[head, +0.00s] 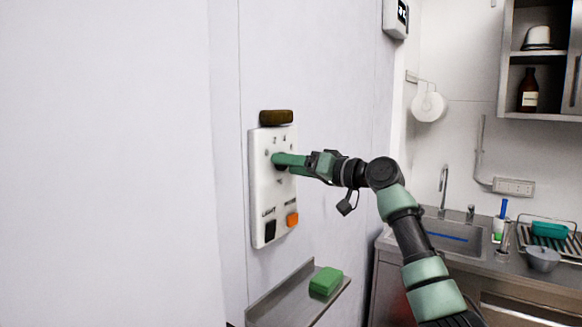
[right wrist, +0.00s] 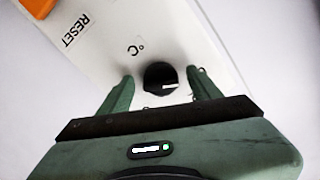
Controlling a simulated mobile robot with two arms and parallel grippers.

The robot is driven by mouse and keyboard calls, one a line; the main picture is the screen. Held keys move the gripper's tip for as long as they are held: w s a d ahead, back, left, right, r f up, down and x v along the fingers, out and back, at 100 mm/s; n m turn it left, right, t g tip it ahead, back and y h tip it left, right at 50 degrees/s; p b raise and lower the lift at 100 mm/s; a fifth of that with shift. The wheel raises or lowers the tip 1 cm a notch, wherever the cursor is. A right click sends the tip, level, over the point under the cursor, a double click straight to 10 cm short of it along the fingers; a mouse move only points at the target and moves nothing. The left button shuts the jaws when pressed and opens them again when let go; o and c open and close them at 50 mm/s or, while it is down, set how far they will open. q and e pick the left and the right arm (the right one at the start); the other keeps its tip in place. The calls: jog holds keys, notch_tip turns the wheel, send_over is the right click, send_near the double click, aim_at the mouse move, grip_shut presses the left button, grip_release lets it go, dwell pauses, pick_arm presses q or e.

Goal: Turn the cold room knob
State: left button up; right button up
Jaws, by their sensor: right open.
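The cold room knob (right wrist: 160,77) is a small black dial with a white mark, on a white control panel (head: 262,195) fixed to the wall. My right gripper (head: 280,160) reaches the panel from the right at the height of the knob. In the right wrist view its two green fingers (right wrist: 160,88) are apart, one on each side of the knob. I cannot tell whether they touch it. In the head view the fingers cover most of the knob. My left gripper is not in view.
Below the knob the panel has a black light switch (head: 270,230) and an orange reset button (head: 292,219). A dark brown block (head: 276,117) sits at the panel's top. A metal shelf (head: 290,305) with a green sponge (head: 325,281) juts out below. A sink counter (head: 465,250) stands at right.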

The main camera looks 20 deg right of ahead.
jog(key=b+v, duration=0.3)
jog(key=v, duration=0.4)
jog(key=shift+s+d, duration=0.25)
jog(key=shift+f, duration=0.1)
